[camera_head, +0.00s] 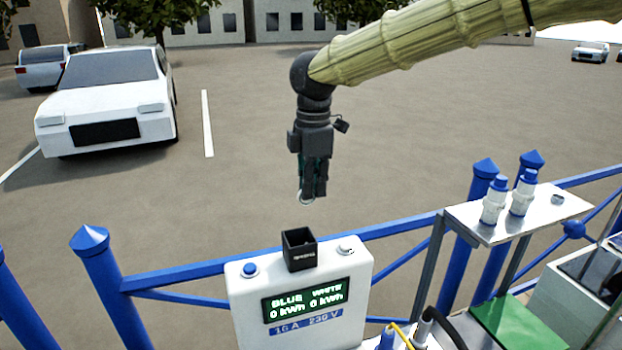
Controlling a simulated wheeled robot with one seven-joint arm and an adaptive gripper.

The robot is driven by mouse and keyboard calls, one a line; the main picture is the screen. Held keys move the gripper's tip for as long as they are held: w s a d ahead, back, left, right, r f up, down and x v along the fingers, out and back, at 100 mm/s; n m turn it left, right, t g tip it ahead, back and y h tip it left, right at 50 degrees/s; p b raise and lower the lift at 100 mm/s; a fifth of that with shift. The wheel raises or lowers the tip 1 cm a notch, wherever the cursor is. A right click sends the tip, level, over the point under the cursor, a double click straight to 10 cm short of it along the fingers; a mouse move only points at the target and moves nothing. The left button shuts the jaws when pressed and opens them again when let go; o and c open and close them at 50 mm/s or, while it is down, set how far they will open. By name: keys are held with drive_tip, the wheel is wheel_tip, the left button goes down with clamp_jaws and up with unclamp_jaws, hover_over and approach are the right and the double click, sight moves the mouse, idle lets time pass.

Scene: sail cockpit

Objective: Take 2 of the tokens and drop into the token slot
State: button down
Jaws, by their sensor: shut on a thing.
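My gripper (309,196) points down above the meter box, its fingers shut on a small pale token (306,200) that shows at the fingertips. The token is mostly hidden by the fingers. The token slot (299,252) is a black open-topped box on top of the white meter box (245,312). The gripper hangs above the slot in the picture, apart from it. A small round grey disc (556,199), which looks like another token, lies on the light shelf (478,222) at right.
The meter has a blue button (250,269), a white button (346,250) and a display reading 0 kWh for blue and white. Two blue-and-white plugs (494,200) stand on the shelf. A blue railing (195,272) runs behind. Cables and a green panel (512,325) are at lower right.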

drive_tip(key=f, duration=0.1)
drive_tip(key=w+f, duration=0.1)
drive_tip(key=f, duration=0.2)
drive_tip(key=shift+w+f, duration=0.2)
drive_tip(key=shift+w, duration=0.05)
drive_tip(key=shift+s+f, duration=0.2)
drive_tip(key=shift+f, duration=0.25)
drive_tip(key=c, duration=1.5)
unclamp_jaws()
drive_tip(key=shift+s, duration=0.1)
drive_tip(key=shift+s+r, duration=0.1)
drive_tip(key=shift+r, duration=0.2)
wheel_tip(320, 180, up, 12)
drive_tip(key=shift+s+f, duration=0.1)
drive_tip(key=shift+f, duration=0.1)
